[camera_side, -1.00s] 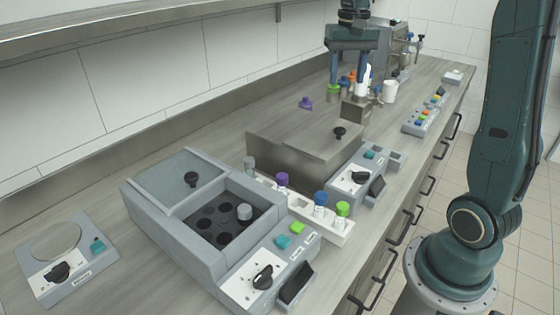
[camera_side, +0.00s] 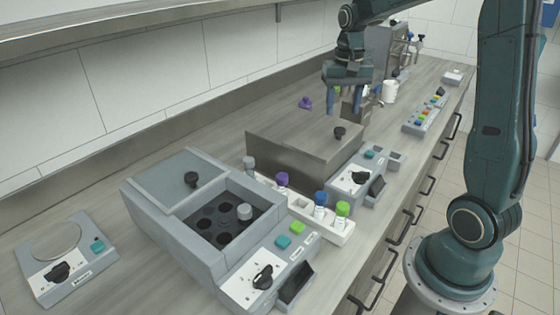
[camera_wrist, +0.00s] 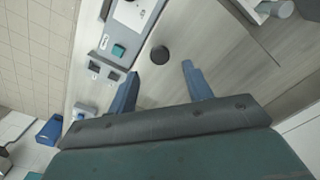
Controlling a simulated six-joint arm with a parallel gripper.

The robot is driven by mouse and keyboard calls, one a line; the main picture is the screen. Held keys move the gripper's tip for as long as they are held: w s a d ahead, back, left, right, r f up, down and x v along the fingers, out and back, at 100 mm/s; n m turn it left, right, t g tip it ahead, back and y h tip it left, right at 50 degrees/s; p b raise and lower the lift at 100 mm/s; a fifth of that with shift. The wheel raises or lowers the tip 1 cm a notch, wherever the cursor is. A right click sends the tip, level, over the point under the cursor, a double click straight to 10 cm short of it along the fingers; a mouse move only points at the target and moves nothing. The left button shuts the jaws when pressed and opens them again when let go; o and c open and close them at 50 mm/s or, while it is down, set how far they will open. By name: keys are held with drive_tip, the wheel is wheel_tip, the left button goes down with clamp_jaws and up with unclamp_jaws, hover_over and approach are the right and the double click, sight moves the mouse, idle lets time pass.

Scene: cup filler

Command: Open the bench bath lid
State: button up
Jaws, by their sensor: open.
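The bench bath is a low steel box with a flat lid (camera_side: 290,137) that lies shut on it, in the middle of the side view. A round black knob (camera_side: 339,131) stands near the lid's right end. My gripper (camera_side: 343,112) is open and empty, pointing down just above and behind the knob, apart from it. In the wrist view the knob (camera_wrist: 160,55) shows ahead of and between the two blue fingers of my gripper (camera_wrist: 160,68). The bath's control panel (camera_side: 358,177) with a dial and teal button is at its front right.
A grey incubator box (camera_side: 152,210) with its glass lid slid back stands front left. A white rack (camera_side: 338,232) of capped vials lies between it and the bath. A white cup (camera_side: 390,91) and a button panel (camera_side: 424,121) stand behind.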

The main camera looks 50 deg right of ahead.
sight(340, 129)
drive_tip(key=shift+f, duration=2.85)
clamp_jaws()
